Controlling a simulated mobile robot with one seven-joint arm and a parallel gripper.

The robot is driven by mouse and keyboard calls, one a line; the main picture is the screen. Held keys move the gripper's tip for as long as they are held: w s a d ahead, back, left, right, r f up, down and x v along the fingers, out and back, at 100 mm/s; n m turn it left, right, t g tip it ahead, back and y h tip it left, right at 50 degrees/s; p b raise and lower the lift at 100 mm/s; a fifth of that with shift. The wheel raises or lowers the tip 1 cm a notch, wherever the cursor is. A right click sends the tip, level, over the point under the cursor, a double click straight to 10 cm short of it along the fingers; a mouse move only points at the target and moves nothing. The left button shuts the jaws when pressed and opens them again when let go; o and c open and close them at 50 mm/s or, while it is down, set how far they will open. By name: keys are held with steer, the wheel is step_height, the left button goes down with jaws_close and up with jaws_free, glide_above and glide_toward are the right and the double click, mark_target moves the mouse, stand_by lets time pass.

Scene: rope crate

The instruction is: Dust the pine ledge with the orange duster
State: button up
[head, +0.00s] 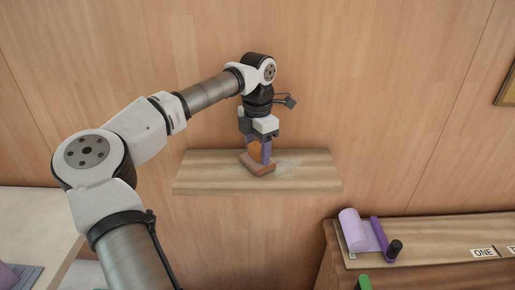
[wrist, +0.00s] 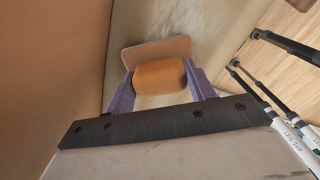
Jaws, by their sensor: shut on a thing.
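The pine ledge (head: 210,172) is a pale wooden shelf on the panelled wall in the head view. My gripper (head: 258,152) is above the middle of the ledge, pointing down. Its purple fingers are shut on the orange duster (head: 254,150), which has a brown base (head: 256,166). The base appears to rest on the ledge, though exact contact is hard to tell. A greyish-white dusty patch (head: 289,162) lies on the ledge just right of the duster. In the wrist view the duster's orange handle (wrist: 160,78) is between the two purple fingers.
A wooden cabinet (head: 430,232) at the lower right holds a lilac roll (head: 354,230), a purple and black item (head: 387,240) and labels. A green object (head: 363,283) shows at the bottom edge. A pale surface (head: 35,220) is at the left. The ledge is otherwise clear.

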step_height(320, 180, up, 3)
steer(key=shift+f+p, duration=0.15)
steer(key=shift+p, duration=0.85)
steer(key=shift+r+p, duration=0.3)
steer(key=shift+r, duration=0.9)
steer(key=shift+f, duration=0.1)
steer(key=shift+w+d+f+b, duration=0.15)
steer(key=shift+d+f+b, duration=0.35)
steer(key=shift+f, duration=0.4)
steer(key=shift+w+d+f+b, duration=0.1)
steer(key=shift+d+f+b, duration=0.35)
steer(key=shift+f, duration=0.4)
steer(key=shift+f+b, duration=0.3)
steer(key=shift+f, duration=0.45)
steer(key=shift+s, duration=0.1)
